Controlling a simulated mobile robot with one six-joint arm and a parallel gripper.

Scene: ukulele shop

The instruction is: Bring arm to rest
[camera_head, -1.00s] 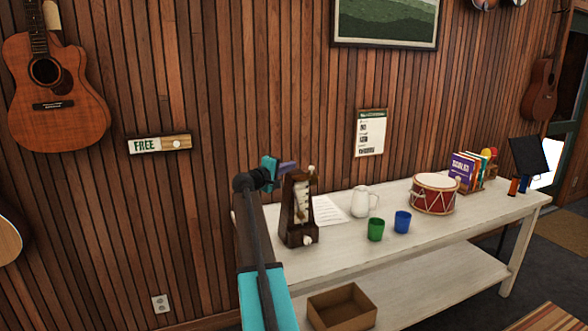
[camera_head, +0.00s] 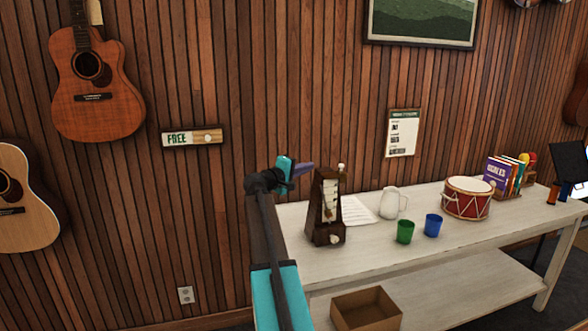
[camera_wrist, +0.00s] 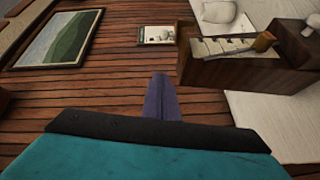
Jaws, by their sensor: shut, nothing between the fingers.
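My gripper (camera_head: 303,169) is at the end of my raised teal and dark arm, in front of the wood-slat wall, just left of the metronome's top in the head view. Its purple fingers are together with nothing between them; they also show in the wrist view (camera_wrist: 161,98). The brown wooden metronome (camera_head: 326,208) stands upright at the left end of the white table (camera_head: 480,240). In the wrist view the metronome (camera_wrist: 245,68) appears sideways at the upper right, close to the fingers. I cannot tell the exact gap between them.
On the table are a paper sheet (camera_head: 358,211), a white pitcher (camera_head: 390,203), a green cup (camera_head: 405,232), a blue cup (camera_head: 433,225), a red drum (camera_head: 467,199) and books (camera_head: 500,174). An open box (camera_head: 366,312) is on the lower shelf. Guitars (camera_head: 95,85) hang at left.

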